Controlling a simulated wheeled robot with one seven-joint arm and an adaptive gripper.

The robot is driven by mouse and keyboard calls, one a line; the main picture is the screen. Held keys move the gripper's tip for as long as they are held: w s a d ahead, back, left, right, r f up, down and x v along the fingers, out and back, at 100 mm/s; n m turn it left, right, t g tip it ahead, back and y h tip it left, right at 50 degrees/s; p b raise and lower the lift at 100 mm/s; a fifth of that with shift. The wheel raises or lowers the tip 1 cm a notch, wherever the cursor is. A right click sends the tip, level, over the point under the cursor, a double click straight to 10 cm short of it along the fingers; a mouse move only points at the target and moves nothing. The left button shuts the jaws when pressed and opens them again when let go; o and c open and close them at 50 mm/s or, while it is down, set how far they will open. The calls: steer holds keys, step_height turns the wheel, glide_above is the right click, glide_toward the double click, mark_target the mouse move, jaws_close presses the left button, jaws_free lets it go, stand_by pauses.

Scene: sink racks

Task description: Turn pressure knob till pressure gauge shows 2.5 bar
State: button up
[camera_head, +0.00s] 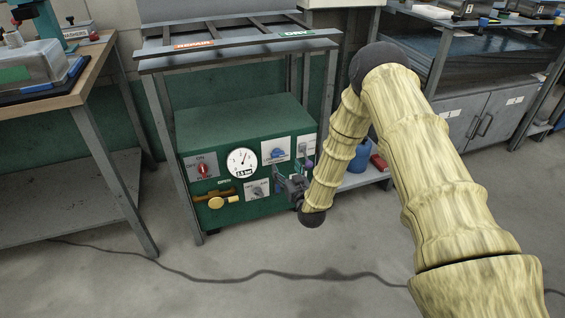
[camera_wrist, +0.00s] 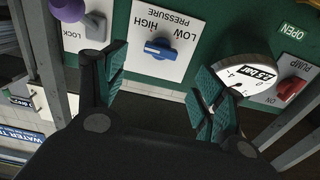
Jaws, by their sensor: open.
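The blue pressure knob (camera_head: 278,153) sits on a white plate on the green machine's front. In the wrist view the knob (camera_wrist: 159,49) shows upside down, with LOW and HIGH markings. The round white pressure gauge (camera_head: 241,162) is left of it; its label appears to read 2.5 bar, and the needle reading is too small to tell. The gauge (camera_wrist: 246,79) is partly covered by a finger in the wrist view. My gripper (camera_head: 280,180) is open just below and in front of the knob. In the wrist view my gripper (camera_wrist: 160,72) has the knob in its gap's line, with no visible contact.
The green machine (camera_head: 240,115) also carries a red pump switch (camera_head: 203,169), a yellow valve (camera_head: 216,202) and a grey switch (camera_head: 258,190). A purple ball handle (camera_wrist: 68,8) on the lock plate is close to one finger. A wooden-topped table (camera_head: 88,75) stands left.

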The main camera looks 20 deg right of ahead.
steer(key=shift+s+d, duration=0.1)
steer(key=shift+s, duration=1.75)
steer(key=s+a+f+g, duration=0.3)
steer(key=s+f+g, duration=0.2)
steer(key=s+f, duration=0.55)
steer(key=s+a+f+g, duration=0.2)
steer(key=s+f+g, duration=0.4)
steer(key=s, duration=0.7)
steer(key=s+f+g, duration=0.3)
steer(key=s+g, duration=0.4)
steer(key=s, duration=2.1)
step_height(320, 180, up, 32)
steer(key=p, duration=3.2)
steer(key=shift+w+h, duration=0.25)
steer(key=shift+h, duration=0.05)
steer(key=shift+d+r, duration=0.1)
